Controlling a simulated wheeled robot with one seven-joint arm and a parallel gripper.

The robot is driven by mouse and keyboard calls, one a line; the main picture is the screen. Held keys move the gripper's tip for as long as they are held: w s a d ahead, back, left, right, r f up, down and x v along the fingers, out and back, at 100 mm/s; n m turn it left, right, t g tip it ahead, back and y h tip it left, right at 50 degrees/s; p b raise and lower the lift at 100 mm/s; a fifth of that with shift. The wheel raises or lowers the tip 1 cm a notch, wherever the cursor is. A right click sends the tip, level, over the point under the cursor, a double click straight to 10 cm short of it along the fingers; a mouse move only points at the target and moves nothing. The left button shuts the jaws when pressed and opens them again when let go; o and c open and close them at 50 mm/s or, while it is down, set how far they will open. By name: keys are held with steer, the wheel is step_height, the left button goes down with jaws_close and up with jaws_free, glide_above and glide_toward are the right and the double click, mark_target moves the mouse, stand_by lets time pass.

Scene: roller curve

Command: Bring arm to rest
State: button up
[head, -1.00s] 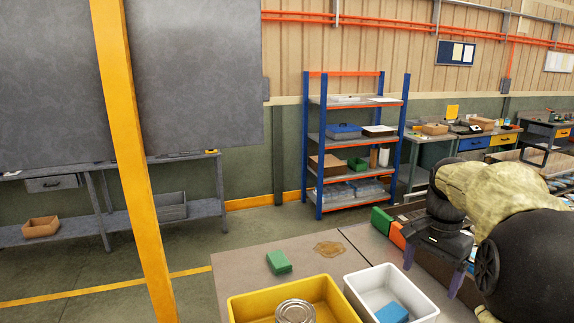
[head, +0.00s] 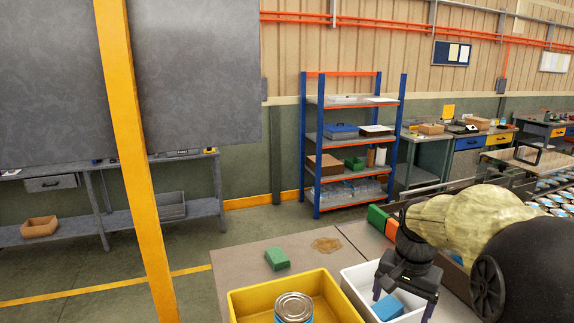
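My gripper (head: 402,306) is at the lower right in the head view, at the end of my arm. Its two purple fingers point down and stand wide apart, with nothing seen between them that they grip. It overlaps the white bin (head: 352,288) in the picture. I cannot tell its height above the bin. A blue block (head: 387,308) lies in the white bin, partly hidden by the gripper.
A yellow bin (head: 240,305) with a metal can (head: 294,306) stands beside the white bin. A green block (head: 277,259) and a brown stain (head: 327,245) are on the table (head: 235,262). A yellow post (head: 133,165) rises at left. Cans (head: 548,200) fill the right side.

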steer(key=s+a+f+n+t, duration=0.1)
steer(key=s+a+f+n, duration=0.6)
steer(key=s+f, duration=0.3)
steer(key=shift+s+a+f+t, duration=0.35)
steer(key=shift+a+f+t, duration=0.05)
steer(key=shift+a+f, duration=0.1)
steer(key=shift+w, duration=0.1)
steer(key=shift+a, duration=0.1)
